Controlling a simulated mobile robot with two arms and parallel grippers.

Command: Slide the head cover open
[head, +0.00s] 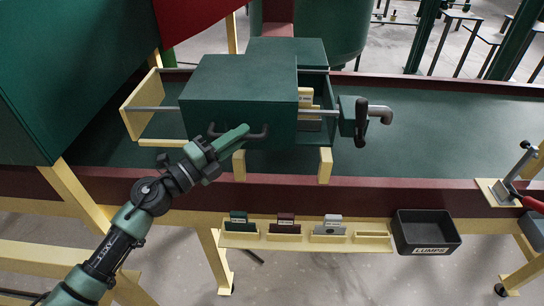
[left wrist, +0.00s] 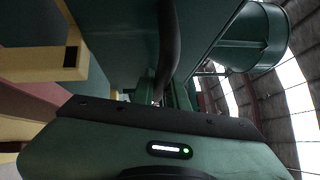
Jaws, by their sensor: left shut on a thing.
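The head cover (head: 238,95) is a dark green box on two pale rails over the green bed, with a dark bar handle (head: 258,135) low on its front. My left gripper (head: 236,135) is shut on that handle, its fingers hiding the handle's middle. In the left wrist view the dark handle bar (left wrist: 168,45) runs up from the gripper, with the green cover face (left wrist: 115,40) beside it. The head's frame is open on both sides of the cover; on the right, small pale labelled parts show inside. My right gripper is not in view.
A green block with a dark grey handle (head: 375,113) sticks out right of the head. The bed (head: 450,125) further right is clear. Below the front edge are a card rack (head: 305,240) and a black lumps tray (head: 427,232). A red-handled clamp (head: 525,198) stands far right.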

